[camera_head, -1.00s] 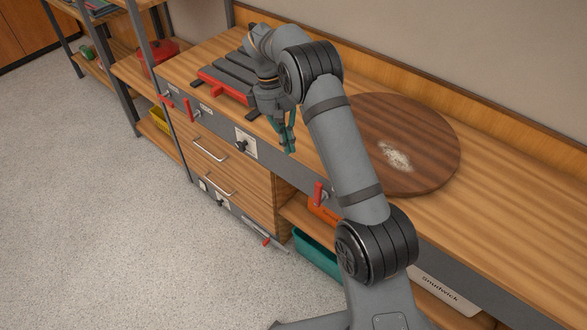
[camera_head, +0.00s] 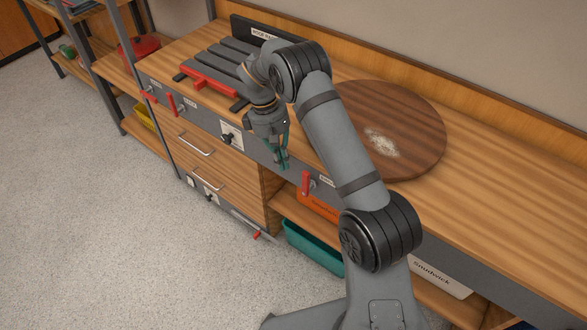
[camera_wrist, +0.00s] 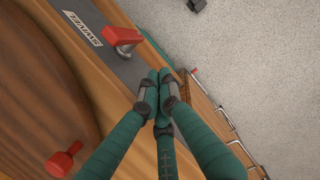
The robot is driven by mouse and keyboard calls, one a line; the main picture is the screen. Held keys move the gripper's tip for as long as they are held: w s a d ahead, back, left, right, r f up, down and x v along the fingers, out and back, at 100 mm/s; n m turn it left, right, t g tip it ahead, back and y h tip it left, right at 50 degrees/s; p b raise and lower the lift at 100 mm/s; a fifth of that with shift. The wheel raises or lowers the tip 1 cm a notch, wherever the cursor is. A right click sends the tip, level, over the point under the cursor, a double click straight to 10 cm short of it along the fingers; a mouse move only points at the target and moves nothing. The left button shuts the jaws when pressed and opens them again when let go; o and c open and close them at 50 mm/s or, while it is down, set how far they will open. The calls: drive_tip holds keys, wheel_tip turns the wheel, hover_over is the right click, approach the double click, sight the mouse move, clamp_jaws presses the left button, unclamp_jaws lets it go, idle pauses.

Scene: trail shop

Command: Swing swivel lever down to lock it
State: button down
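A red lever (camera_head: 306,184) stands upright on the grey front edge of the bench, below the round wooden board. In the wrist view the red lever (camera_wrist: 122,36) sits on the grey strip beside a label reading SWIVEL (camera_wrist: 82,28). My gripper (camera_head: 283,166) has green fingers pointing down in front of the bench edge, to the left of the lever and apart from it. In the wrist view the fingertips (camera_wrist: 161,78) meet with nothing visible between them, a little below the lever in the picture.
The dark round board (camera_head: 405,115) lies on the bench top. Other red levers (camera_head: 172,104) and a black knob (camera_head: 228,138) are on the front to the left. An orange bin (camera_head: 318,205) and a teal bin (camera_head: 312,246) sit below. A red knob (camera_wrist: 65,160) shows in the wrist view.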

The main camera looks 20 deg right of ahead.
sight(309, 181)
drive_tip(key=s+d, duration=0.2)
drive_tip(key=s, duration=0.1)
drive_tip(key=shift+s+d+p, duration=0.1)
drive_tip(key=shift+d+p, duration=0.1)
drive_tip(key=shift+p, duration=0.15)
idle(0.3)
drive_tip(key=shift+s+d+t+y+b, duration=0.2)
drive_tip(key=shift+s+t+y+b, duration=0.1)
drive_tip(key=shift+t, duration=0.1)
drive_tip(key=shift+r, duration=0.1)
